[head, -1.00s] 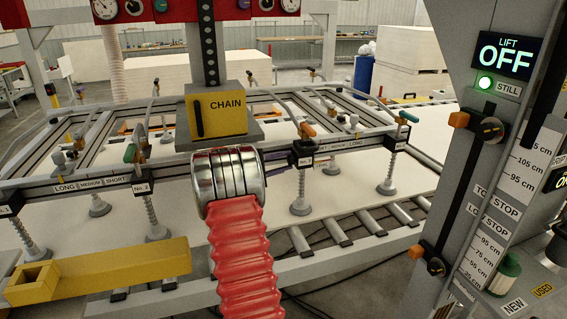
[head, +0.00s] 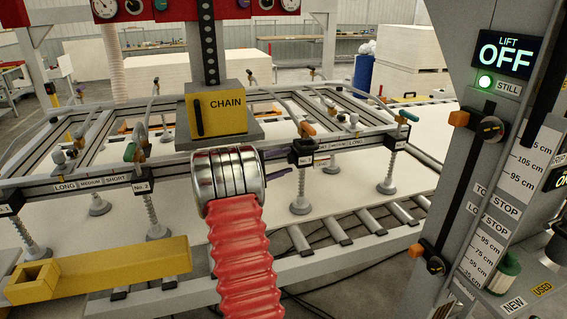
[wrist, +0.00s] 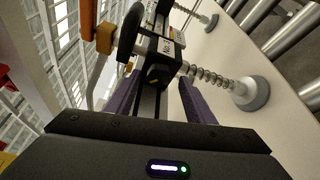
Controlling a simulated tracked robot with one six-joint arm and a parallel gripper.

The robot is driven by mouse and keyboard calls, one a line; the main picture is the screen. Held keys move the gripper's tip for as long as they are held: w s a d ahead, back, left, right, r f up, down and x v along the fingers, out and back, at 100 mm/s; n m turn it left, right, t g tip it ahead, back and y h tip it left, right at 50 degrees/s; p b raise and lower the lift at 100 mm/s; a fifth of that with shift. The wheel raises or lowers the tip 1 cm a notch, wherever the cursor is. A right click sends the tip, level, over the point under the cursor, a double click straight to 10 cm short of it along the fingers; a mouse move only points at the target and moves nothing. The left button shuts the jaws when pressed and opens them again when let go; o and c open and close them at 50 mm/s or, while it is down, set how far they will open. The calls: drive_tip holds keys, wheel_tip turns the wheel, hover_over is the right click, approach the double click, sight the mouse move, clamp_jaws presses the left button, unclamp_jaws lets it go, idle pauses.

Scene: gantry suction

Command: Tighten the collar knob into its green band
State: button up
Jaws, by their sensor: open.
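A dark collar (head: 303,153) with a numbered white label sits on the front rail, right of my arm's shiny metal end. In the wrist view the collar (wrist: 160,46) is ahead, near the top middle. A small dark knob-like part (wrist: 157,75) with a yellow edge is on its near side, between the purple fingers and apart from them. I cannot make out a green band on it. My gripper (wrist: 160,88) is open and empty, pointing at the collar. In the head view my gripper (head: 279,162) is mostly hidden behind the metal end; only purple finger parts show.
An orange-handled valve (wrist: 103,38) stands beside the collar. A spring-mounted suction cup (wrist: 248,92) is on the other side, above the white board (head: 340,198). A yellow CHAIN block (head: 218,115) is above my arm. The lift post at right reads OFF and STILL.

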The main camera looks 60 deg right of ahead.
drive_tip(key=v, duration=1.4)
drive_tip(key=shift+f, duration=0.15)
drive_tip(key=shift+d, duration=0.1)
drive_tip(key=shift+d+r+n+y, duration=0.15)
drive_tip(key=shift+r+n+y, duration=0.35)
drive_tip(key=shift+n, duration=0.4)
drive_tip(key=shift+d+r+n+y, duration=0.2)
drive_tip(key=shift+r+n+y, duration=0.1)
drive_tip(key=shift+r+n, duration=0.55)
drive_tip(key=shift+d+f, duration=0.1)
drive_tip(key=x, duration=1.3)
drive_tip(key=shift+s+d, duration=0.2)
